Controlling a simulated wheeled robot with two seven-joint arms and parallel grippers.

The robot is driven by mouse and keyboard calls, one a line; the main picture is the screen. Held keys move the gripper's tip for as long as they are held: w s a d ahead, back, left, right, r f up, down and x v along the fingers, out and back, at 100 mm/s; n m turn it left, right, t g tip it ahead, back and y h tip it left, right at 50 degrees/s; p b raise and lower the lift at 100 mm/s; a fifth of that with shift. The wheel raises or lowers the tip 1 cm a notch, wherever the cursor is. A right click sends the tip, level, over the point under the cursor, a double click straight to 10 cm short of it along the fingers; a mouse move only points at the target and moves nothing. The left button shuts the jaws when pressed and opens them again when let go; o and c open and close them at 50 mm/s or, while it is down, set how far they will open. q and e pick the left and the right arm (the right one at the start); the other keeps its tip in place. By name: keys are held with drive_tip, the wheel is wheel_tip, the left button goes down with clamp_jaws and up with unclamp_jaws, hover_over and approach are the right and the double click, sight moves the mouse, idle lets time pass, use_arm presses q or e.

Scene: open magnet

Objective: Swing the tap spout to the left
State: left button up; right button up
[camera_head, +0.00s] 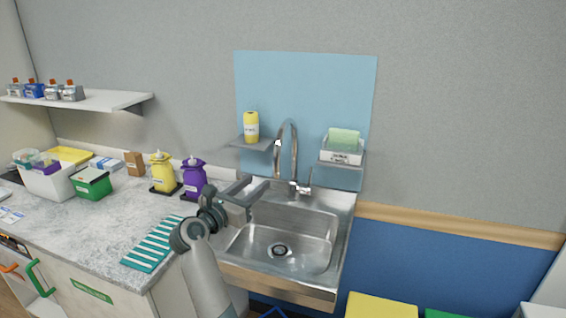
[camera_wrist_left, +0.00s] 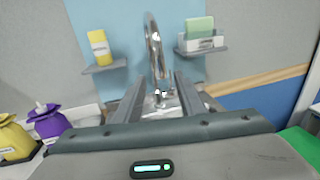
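The chrome tap (camera_head: 294,155) stands at the back edge of the steel sink (camera_head: 318,225). Its tall gooseneck spout rises, arcs over and ends at the left, its tip facing forward and down. A short lever (camera_head: 304,190) sits at the right of its base. My left gripper (camera_head: 257,181) is open and empty, above the sink's left side, in front and left of the tap base. In the left wrist view, the spout (camera_wrist_left: 155,50) rises beyond the two parted fingers (camera_wrist_left: 160,88), and no contact shows. My right gripper is in neither view.
A small shelf with a yellow bottle (camera_head: 251,127) is left of the spout. A rack with a green sponge (camera_head: 343,138) is at its right. Purple (camera_head: 194,177) and yellow (camera_head: 162,172) dispensers and a striped cloth (camera_head: 153,244) are on the left counter. The basin is empty.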

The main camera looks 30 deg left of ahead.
use_arm(q)
drive_tip(key=w+p, duration=0.3)
drive_tip(key=w, duration=1.3)
drive_tip(key=shift+a, duration=0.3)
drive_tip(key=shift+w, duration=0.1)
clamp_jaws()
